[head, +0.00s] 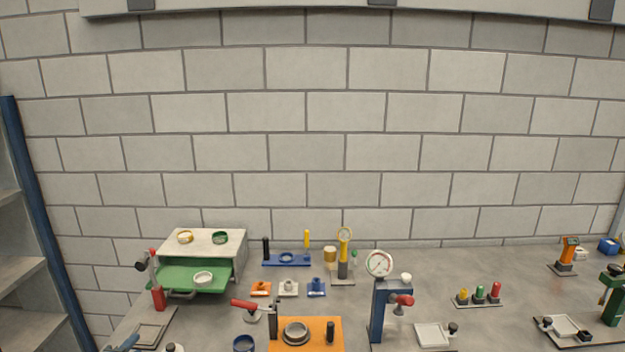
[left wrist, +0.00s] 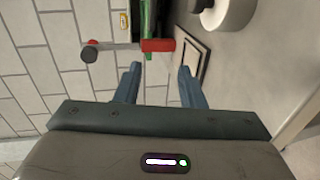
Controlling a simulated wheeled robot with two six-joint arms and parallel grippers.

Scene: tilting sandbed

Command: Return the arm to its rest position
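My left gripper (left wrist: 160,76) shows in the left wrist view with its two blue-grey fingers spread apart. I see nothing held between them. Past the fingertips are a red-handled tool (left wrist: 157,45) and a square framed plate (left wrist: 192,55), both apart from the fingers as far as I can tell. In the head view only a bit of the left gripper (head: 124,342) shows at the bottom left edge, near the square plate (head: 151,333). My right gripper is in neither view.
A white-topped box with a green drawer (head: 195,278) stands at the left of the grey bench. An orange plate with a metal ring (head: 320,330), a blue dial press (head: 378,325) and several small fixtures stand further right. A block wall (head: 320,150) closes the back.

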